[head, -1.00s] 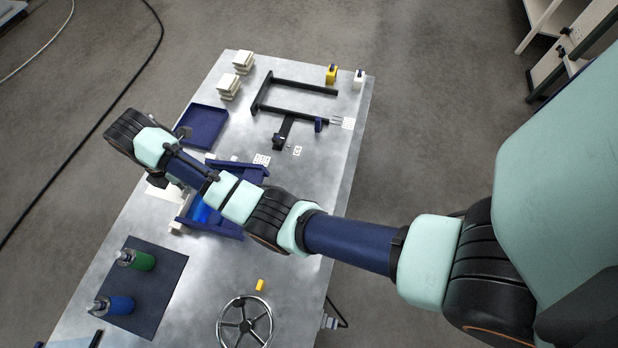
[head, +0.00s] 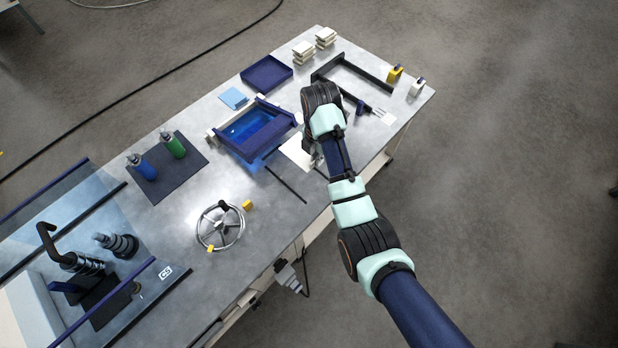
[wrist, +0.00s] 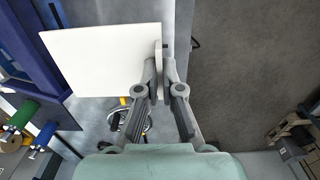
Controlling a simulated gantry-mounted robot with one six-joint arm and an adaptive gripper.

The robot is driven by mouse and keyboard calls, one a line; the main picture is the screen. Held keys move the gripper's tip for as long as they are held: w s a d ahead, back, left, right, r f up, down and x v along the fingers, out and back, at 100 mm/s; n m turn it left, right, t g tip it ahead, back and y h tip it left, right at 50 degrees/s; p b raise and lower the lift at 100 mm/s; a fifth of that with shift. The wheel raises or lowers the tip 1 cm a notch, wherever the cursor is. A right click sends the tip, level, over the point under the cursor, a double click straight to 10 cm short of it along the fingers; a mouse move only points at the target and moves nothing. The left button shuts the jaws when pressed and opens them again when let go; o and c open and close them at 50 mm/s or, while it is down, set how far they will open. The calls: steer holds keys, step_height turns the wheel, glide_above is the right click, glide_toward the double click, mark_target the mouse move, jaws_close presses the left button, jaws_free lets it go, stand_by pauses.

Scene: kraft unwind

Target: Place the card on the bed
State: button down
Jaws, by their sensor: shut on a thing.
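The plain white card (head: 296,151) is held out to the left of my gripper (wrist: 161,55) in the wrist view, where the card (wrist: 105,60) shows broad and flat. My gripper is shut on the card at its right edge. In the head view, my wrist hides most of the gripper and part of the card. The blue framed bed (head: 240,128) with a bright blue surface lies just left of the card. The card is to the right of the bed, and its height above the table is hard to tell.
A light blue pad (head: 233,98) and a dark blue tray (head: 267,72) lie beyond the bed. A black bracket frame (head: 362,73) stands at the back right. A handwheel (head: 220,226) and a dark mat (head: 190,178) with two bottles are nearer the front left.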

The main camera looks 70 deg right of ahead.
mark_target(316, 190)
step_height(316, 190, down, 18)
steer(key=b, duration=0.7)
steer(key=shift+s+a, duration=0.1)
steer(key=shift+s, duration=0.05)
steer(key=shift+f, duration=0.15)
steer(key=c, duration=1.3)
jaws_free()
step_height(316, 190, up, 12)
steer(key=p, duration=0.6)
